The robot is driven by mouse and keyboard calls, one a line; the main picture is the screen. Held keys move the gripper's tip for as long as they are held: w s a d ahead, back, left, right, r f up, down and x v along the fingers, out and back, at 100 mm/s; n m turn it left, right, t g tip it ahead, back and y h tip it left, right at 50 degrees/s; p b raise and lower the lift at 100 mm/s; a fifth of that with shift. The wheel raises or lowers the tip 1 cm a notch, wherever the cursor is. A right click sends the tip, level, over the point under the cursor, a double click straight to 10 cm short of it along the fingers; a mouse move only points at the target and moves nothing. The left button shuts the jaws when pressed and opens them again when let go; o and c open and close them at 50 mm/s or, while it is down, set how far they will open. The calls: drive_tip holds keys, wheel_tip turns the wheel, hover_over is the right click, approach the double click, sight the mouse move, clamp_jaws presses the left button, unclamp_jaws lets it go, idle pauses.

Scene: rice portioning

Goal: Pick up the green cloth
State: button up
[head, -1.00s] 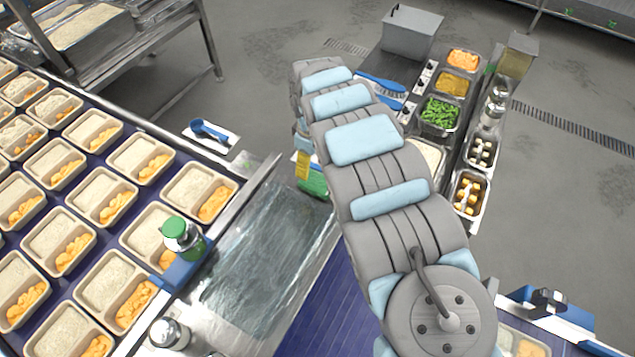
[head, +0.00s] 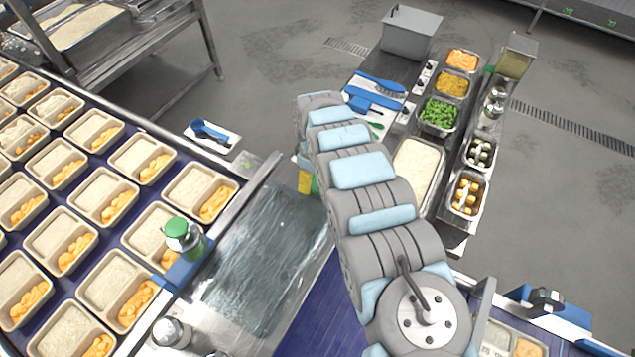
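A small green patch (head: 316,187) shows beside a yellow patch (head: 305,181) at the left edge of my arm, above the steel work surface. It may be the green cloth; most of it is behind the arm, so I cannot tell its shape or whether anything touches it. My arm rises from the bottom right and bends over at its top. My gripper is hidden behind the arm, so its fingers are not seen.
Trays of rice and orange food fill the belt (head: 122,243) at left.

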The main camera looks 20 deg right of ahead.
drive_tip(key=shift+a+f, duration=0.1)
drive_tip(key=shift+f, duration=0.75)
drive_tip(key=shift+c, duration=0.3)
drive_tip(key=c, duration=0.7)
